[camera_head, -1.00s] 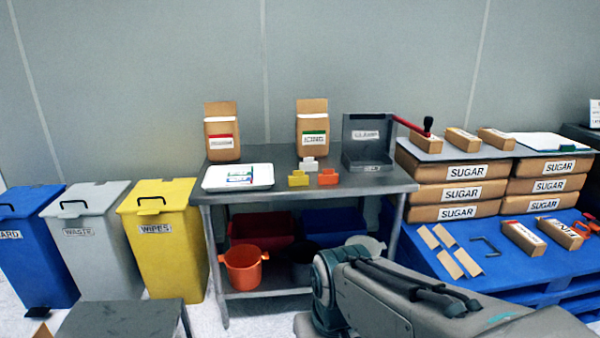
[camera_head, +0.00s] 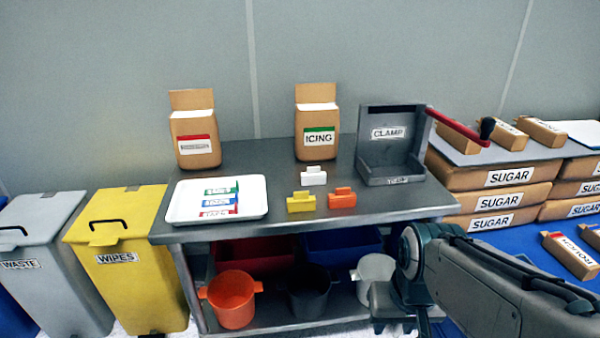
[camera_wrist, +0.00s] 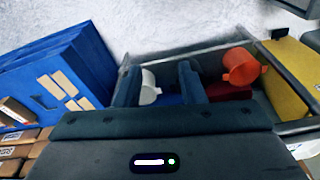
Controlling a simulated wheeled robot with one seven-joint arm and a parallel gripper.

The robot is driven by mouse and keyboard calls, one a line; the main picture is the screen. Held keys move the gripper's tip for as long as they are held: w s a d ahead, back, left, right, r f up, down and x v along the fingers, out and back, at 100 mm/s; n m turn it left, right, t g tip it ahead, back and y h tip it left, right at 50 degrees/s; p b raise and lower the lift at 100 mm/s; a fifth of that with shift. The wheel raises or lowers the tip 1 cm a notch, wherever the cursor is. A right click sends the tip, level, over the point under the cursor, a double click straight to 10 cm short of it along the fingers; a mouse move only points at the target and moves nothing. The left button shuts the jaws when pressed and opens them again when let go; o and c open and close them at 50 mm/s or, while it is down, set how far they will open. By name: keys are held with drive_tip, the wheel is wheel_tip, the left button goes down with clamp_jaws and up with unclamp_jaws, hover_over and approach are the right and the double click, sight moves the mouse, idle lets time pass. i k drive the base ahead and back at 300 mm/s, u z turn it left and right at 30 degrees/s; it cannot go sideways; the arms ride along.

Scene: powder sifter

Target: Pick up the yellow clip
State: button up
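The yellow clip (camera_head: 301,202) sits upright on the metal table (camera_head: 330,226) near its front edge, in the head view. An orange clip (camera_head: 342,199) is just right of it and a white clip (camera_head: 314,176) is behind it. My gripper (camera_wrist: 160,82) shows in the wrist view with its two fingers apart and nothing between them. My arm is low in front of the table, to the right of and below the clip. I do not see the yellow clip in the wrist view.
A white tray (camera_head: 183,214) lies left of the clips. A grey clamp stand (camera_head: 391,155) with a red handle stands at the right. Two brown bags, one an icing bag (camera_head: 318,127), stand behind. An orange bucket (camera_head: 232,303) and other bins fill the lower shelf.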

sight(301, 201)
drive_tip(key=u, duration=0.6)
drive_tip(key=i, duration=0.95)
drive_tip(key=u, duration=0.75)
